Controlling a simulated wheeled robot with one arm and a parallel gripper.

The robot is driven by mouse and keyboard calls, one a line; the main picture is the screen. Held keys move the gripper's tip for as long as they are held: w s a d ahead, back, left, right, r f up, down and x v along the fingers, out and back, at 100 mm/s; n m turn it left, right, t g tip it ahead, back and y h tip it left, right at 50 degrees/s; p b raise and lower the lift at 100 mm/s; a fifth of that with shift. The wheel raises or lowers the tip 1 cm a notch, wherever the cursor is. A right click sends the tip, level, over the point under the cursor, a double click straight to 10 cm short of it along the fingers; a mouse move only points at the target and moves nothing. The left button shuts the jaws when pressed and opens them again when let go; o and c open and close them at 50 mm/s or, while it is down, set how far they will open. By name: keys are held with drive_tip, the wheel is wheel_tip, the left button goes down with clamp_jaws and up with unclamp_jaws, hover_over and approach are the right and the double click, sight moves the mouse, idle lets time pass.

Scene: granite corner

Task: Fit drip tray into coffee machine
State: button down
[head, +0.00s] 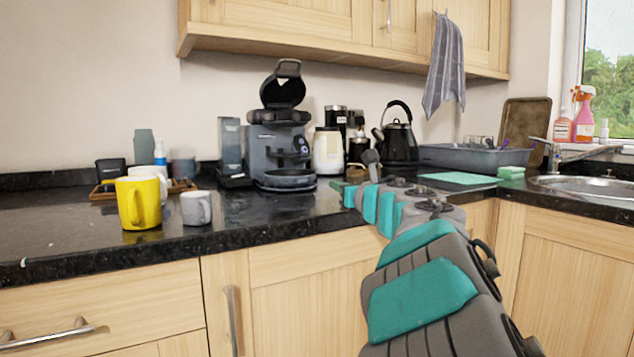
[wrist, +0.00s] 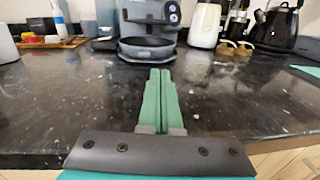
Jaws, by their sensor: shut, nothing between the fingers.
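The dark coffee machine (head: 262,150) stands on the black counter with its top lid raised. Its lower front shows in the wrist view (wrist: 143,20). A round dark drip tray (head: 287,180) is at the machine's foot, under the spout; it also shows in the wrist view (wrist: 147,49). I cannot tell whether it is fully seated. My gripper (wrist: 160,73) is shut and empty, its green fingers together, low over the counter and pointing at the tray, with a gap before it. In the head view my gripper (head: 340,187) is right of the tray.
A yellow mug (head: 137,203) and a grey mug (head: 196,208) stand at the left front. A cream canister (head: 327,151) and a black kettle (head: 398,142) stand right of the machine. A grey dish rack (head: 475,155) is farther right. The counter before the machine is clear.

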sight(308, 176)
drive_tip(key=shift+w+a+f+n, duration=0.1)
drive_tip(key=shift+a+f+n, duration=0.15)
drive_tip(key=shift+a+n, duration=0.05)
drive_tip(key=shift+w+a, duration=0.1)
drive_tip(key=shift+w, duration=0.1)
drive_tip(key=p+x, duration=0.5)
drive_tip(key=x, duration=0.8)
drive_tip(key=shift+p, duration=0.35)
drive_tip(key=shift+w, duration=0.15)
drive_tip(key=shift+f, duration=0.1)
